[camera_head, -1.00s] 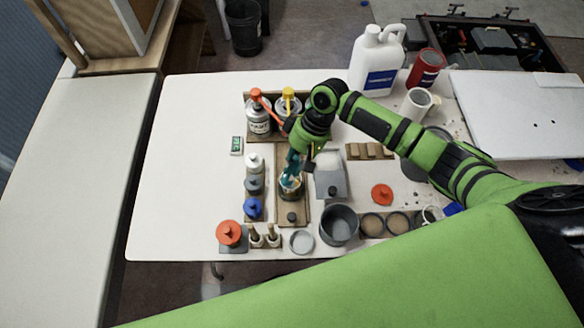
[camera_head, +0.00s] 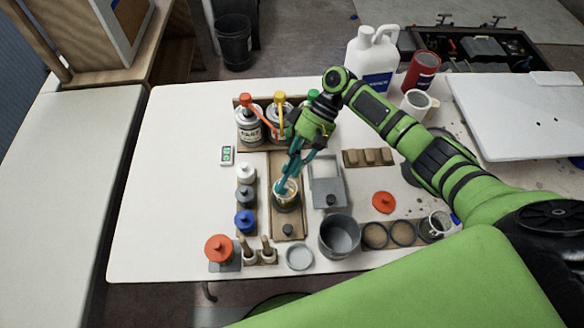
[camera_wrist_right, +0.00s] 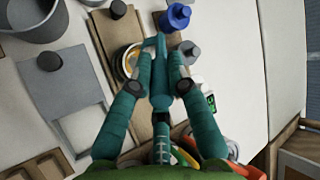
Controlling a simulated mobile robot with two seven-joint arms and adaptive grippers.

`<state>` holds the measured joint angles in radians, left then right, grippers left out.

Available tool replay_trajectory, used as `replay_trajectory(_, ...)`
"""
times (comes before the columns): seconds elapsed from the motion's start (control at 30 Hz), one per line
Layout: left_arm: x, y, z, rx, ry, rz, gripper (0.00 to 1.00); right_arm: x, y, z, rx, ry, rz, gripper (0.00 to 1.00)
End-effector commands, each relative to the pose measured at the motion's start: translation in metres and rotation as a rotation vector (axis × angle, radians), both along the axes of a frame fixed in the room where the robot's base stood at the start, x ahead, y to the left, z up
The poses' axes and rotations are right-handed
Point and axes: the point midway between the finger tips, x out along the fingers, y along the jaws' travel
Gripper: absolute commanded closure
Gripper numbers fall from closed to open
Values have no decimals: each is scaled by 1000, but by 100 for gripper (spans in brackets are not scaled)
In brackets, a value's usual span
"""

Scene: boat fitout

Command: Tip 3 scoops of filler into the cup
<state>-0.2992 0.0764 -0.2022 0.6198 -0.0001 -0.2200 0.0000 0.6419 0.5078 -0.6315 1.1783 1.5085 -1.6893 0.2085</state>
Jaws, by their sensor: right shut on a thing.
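The cup (camera_head: 286,203) stands on a wooden board in the middle of the table, with an amber-looking inside. It also shows in the right wrist view (camera_wrist_right: 122,68), partly hidden by the fingers. My right gripper (camera_head: 289,178) is right over the cup's mouth, pointing down. In the right wrist view its teal fingers (camera_wrist_right: 160,75) are closed on a slim thing, probably the scoop, mostly hidden between them. I cannot tell what it carries. A grey box with a pale open part (camera_head: 326,168), perhaps the filler, stands just right of the cup. My left gripper is not in view.
Bottles with red and yellow pump tops (camera_head: 249,125) stand behind the cup. Small bottles, one with a blue cap (camera_head: 245,221), line its left side. A grey pot (camera_head: 339,237) stands in front right. A small green display (camera_head: 227,155) lies left. The table's left part is clear.

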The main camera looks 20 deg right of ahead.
Motion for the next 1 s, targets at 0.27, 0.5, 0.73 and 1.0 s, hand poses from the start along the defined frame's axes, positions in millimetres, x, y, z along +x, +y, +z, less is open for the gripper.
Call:
replay_trajectory(0.27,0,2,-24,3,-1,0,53,4,-4,-6,64,56,-1,100)
replay_trajectory(0.5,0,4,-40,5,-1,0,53,8,-8,-8,112,99,-1,100)
replay_trajectory(0.73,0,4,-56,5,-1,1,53,10,-11,-10,155,139,-1,100)
replay_trajectory(1.0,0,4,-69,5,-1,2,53,13,-13,-10,193,173,1,100)
